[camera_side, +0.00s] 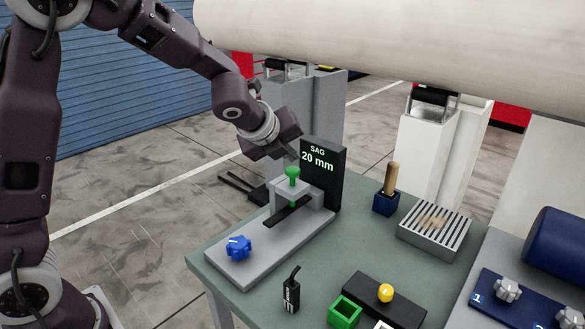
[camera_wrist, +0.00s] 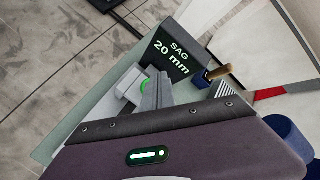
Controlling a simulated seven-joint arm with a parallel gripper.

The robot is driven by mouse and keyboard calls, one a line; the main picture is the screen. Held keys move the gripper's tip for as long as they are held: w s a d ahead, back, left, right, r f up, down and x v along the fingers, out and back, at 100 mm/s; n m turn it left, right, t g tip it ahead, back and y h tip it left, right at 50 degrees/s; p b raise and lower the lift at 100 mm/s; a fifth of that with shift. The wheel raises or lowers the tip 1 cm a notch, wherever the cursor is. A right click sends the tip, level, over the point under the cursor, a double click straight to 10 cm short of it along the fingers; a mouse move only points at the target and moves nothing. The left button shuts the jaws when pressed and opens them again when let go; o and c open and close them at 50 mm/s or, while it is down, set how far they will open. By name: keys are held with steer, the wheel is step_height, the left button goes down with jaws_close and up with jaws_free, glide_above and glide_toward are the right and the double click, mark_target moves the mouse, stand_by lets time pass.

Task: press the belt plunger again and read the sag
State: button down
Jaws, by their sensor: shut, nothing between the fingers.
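The belt plunger is a green knob (camera_side: 292,175) on a grey bridge (camera_side: 308,190) over a dark belt strip (camera_side: 287,215). The black display (camera_side: 322,172) behind it reads "SAG 20 mm", and the same reading shows in the wrist view (camera_wrist: 171,56). My gripper (camera_side: 290,156) is shut and empty, close above the plunger and slightly behind it. In the wrist view the fingers (camera_wrist: 157,82) are together and partly hide the green knob (camera_wrist: 145,86). I cannot tell whether they touch it.
A blue knob (camera_side: 238,246) sits on the fixture's grey base. A blue block with a wooden handle (camera_side: 390,178) and a slatted grey box (camera_side: 435,235) stand to the right.

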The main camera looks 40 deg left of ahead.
mark_target(290, 170)
steer(key=shift+r, duration=2.5)
